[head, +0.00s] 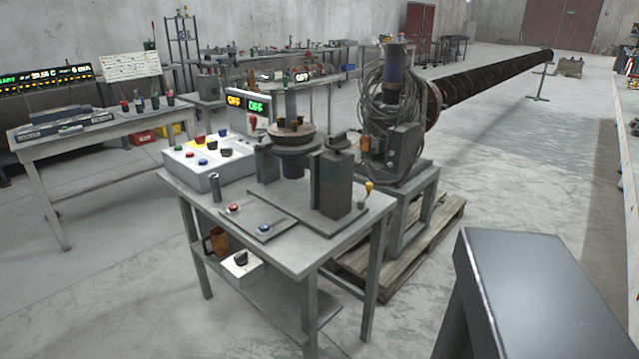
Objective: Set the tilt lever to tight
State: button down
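The positioner (293,150) stands on a grey metal table (300,262), with a round turntable on a column and a dark upright block (337,185) beside it. A small lever with a yellow knob (369,187) stands at the right of that block, near the table's right edge. It may be the tilt lever; I cannot read any tight or loose marking. A black handle (339,143) tops the block. My gripper is not in view; a dark grey part at the lower right may be my own body.
A sloped control box (207,168) with coloured buttons and a lit display (247,104) stand on the table's left and back. The floor at front left is clear.

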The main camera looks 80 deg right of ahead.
aim_at(369, 186)
jog(key=u, duration=1.25)
jog(key=k, duration=1.4)
jog(key=z, duration=1.3)
jog(key=i, duration=0.45)
